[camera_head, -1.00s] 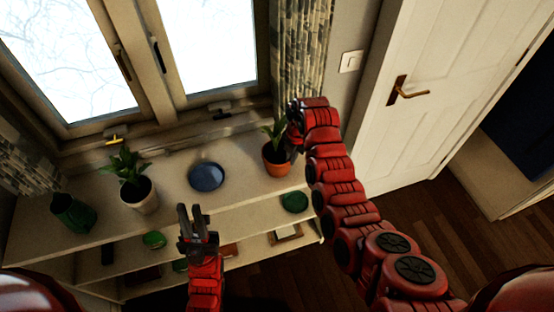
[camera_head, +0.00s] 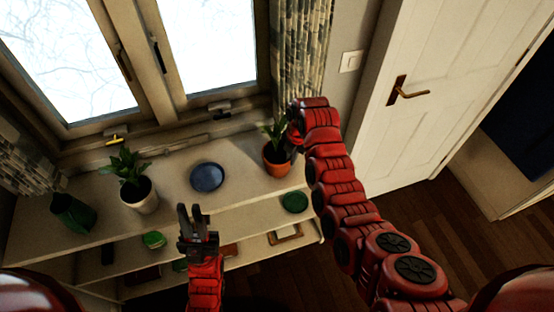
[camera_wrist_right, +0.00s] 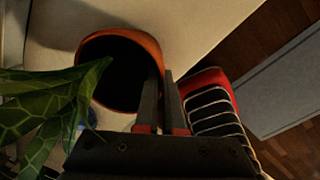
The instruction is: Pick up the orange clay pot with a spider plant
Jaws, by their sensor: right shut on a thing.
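The orange clay pot (camera_head: 276,163) with a spider plant (camera_head: 276,130) stands at the right end of the white shelf top in the head view. In the right wrist view, the pot (camera_wrist_right: 128,44) shows its orange rim and dark inside, with large green leaves (camera_wrist_right: 40,112) at the left. My right gripper (camera_wrist_right: 165,82) is shut on the pot's rim, one finger inside and one outside. In the head view its fingers are mostly hidden behind my red arm. My left gripper (camera_head: 189,213) is open and empty in front of the shelf, with a gap between its fingers.
A white pot with a plant (camera_head: 140,195), a green vase (camera_head: 73,214) and a blue plate (camera_head: 207,177) stand on the shelf top (camera_head: 172,185). Lower boards hold small items, including a green bowl (camera_head: 294,202). A window is behind; a white door (camera_head: 440,80) is at right.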

